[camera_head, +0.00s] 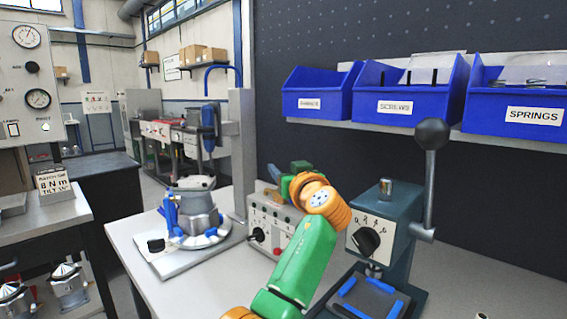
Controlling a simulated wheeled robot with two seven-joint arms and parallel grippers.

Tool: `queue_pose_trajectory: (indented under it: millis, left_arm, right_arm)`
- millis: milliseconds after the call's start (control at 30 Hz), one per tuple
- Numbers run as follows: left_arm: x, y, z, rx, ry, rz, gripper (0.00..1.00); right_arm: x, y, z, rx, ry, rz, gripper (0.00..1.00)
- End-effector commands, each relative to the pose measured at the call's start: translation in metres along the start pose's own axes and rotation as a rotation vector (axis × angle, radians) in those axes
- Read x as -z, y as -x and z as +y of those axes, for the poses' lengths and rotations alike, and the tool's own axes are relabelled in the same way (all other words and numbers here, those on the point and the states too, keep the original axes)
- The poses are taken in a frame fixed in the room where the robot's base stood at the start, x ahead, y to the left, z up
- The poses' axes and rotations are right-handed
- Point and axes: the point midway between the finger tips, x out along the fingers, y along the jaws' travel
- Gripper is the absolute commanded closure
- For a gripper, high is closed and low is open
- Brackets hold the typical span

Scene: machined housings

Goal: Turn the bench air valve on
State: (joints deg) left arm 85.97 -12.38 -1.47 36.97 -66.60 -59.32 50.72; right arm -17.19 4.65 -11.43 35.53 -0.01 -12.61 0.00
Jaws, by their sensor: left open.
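My left arm, green with orange joints, rises from the bottom centre. My left gripper (283,180) is at its far end, open, largely hidden behind the orange wrist. It is over or in front of the top of a grey control box (262,213); I cannot tell whether it touches. The box has a black knob (257,234) and a red button (277,252) on its front, and its right part is hidden by my arm. I cannot make out a part clearly marked as the bench air valve. My right gripper is out of view.
A press (398,213) with a black-balled lever stands right of my wrist. A housing (193,212) with blue clamps sits on a plate at the left. Blue bins (410,103) hang above at the right. The front left bench top (150,225) is partly clear.

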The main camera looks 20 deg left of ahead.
Motion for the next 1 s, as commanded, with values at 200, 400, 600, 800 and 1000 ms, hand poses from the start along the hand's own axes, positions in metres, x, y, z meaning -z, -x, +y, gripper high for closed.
queue_pose_trajectory:
  millis: [200,400,600,800,1000]
  left_arm:
    - [0.039,0.047,-0.016,-0.003,0.01,0.007,0.46]
    - [0.066,0.096,-0.033,-0.003,0.005,0.004,0.46]
    - [0.077,0.115,-0.04,-0.001,0.0,0.001,0.46]
    - [0.079,0.116,-0.041,0.0,-0.001,0.0,0.46]
    - [0.078,0.114,-0.044,0.008,0.0,0.0,0.89]
  right_arm:
    - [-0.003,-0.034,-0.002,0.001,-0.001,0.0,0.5]
    - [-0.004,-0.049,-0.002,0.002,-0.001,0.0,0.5]
    - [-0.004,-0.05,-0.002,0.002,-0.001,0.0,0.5]
    - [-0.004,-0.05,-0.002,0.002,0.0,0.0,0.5]
    - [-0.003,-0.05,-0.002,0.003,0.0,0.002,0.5]
